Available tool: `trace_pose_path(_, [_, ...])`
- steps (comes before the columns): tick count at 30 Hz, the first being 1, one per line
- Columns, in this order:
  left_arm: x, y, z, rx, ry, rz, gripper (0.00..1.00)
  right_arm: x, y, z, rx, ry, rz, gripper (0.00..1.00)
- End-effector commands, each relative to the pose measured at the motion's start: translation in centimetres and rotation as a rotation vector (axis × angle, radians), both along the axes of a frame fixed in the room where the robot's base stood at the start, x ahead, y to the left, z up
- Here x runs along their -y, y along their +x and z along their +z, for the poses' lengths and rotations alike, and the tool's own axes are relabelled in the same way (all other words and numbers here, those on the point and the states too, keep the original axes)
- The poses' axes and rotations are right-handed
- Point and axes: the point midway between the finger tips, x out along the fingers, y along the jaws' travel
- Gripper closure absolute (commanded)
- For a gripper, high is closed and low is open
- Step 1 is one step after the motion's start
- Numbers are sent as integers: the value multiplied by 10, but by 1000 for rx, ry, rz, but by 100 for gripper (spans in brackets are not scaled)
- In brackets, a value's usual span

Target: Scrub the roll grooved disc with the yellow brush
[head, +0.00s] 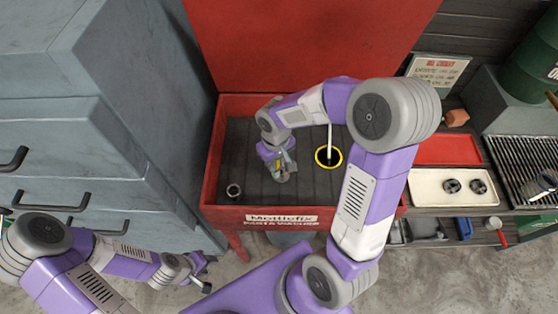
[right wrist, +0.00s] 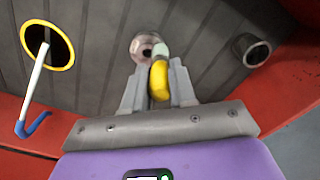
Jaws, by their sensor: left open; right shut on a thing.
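My right gripper (head: 284,172) is low over the red parts washer's dark basin. In the right wrist view its fingers (right wrist: 159,84) are shut on the yellow brush (right wrist: 158,80). The brush's pale end points at a round, greyish disc with a dark centre hole (right wrist: 145,45) on the basin floor. The brush end overlaps the disc's edge in this view; I cannot tell if they touch. The disc's grooves are too small to make out, and the arm and gripper mostly hide it in the head view. My left gripper (head: 198,273) is open and empty, outside the washer at lower left.
A dark, hollow ring part (head: 234,191) stands at the basin's left. A yellow-rimmed hole (head: 319,157) with a white, blue-tipped rod (right wrist: 37,85) lies beside my right gripper. Grey drawers (head: 60,130) stand left. A white tray (head: 430,201) with two dark round parts is right.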

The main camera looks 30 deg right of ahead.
Motion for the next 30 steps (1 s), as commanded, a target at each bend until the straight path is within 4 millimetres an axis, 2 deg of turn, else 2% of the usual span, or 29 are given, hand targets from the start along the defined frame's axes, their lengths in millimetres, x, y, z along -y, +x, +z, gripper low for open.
trace_pose_path(20, [0, 0, 2, 0, 0, 0, 57, 27, -16, 0, 0, -1, -3, 100])
trace_pose_path(30, [0, 0, 0, 0, 0, 0, 57, 15, -9, -1, 0, -1, 1, 100])
